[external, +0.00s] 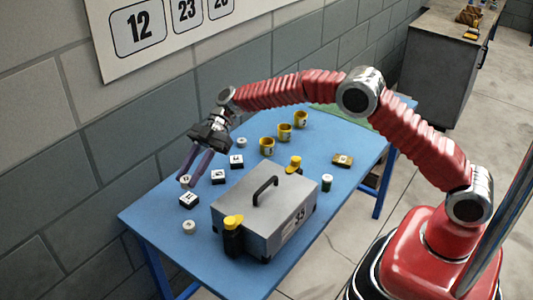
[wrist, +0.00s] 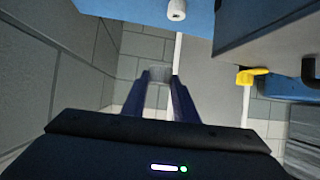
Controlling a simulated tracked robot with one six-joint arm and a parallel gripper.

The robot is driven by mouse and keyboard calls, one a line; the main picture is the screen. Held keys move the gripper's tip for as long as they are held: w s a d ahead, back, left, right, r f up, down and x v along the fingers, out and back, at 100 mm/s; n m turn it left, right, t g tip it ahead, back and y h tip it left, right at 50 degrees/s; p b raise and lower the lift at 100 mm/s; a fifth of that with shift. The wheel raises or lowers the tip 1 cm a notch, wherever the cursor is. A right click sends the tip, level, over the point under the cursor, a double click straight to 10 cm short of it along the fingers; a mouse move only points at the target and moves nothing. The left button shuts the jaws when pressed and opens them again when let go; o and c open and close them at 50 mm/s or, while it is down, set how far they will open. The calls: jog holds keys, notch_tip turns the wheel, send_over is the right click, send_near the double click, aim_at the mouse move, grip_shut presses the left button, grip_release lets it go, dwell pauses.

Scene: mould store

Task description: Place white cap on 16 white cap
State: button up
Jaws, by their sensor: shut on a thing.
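My gripper (external: 191,174) is shut on a white cap (external: 186,181) with a small dark mark on top. It holds the cap in the air near the wall-side edge of the blue table. In the wrist view the held cap (wrist: 158,74) shows as a pale grey shape between the fingertips. One loose white cap (external: 189,227) lies near the front left of the table and also shows at the top of the wrist view (wrist: 176,10). Another white cap (external: 242,142) lies farther back. Their numbers are too small to read, so I cannot tell which is 16.
Black blocks with white numbered tops (external: 189,199), (external: 218,177), (external: 236,161) stand along the wall side. A grey toolbox (external: 245,205) with yellow latches fills the table's middle front. Yellow cups (external: 284,132) stand behind. Bare tabletop (external: 155,213) lies at the left end.

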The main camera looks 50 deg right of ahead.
aim_at(185, 188)
jog(key=a, duration=0.1)
jog(key=s+a+f+n+g, duration=0.1)
jog(key=s+a+n+g, duration=0.1)
jog(key=a, duration=0.1)
jog(key=shift+f, duration=0.25)
jog(key=shift+f, duration=3.15)
jog(key=shift+f, duration=1.85)
jog(key=shift+f, duration=0.1)
jog(key=o, duration=1)
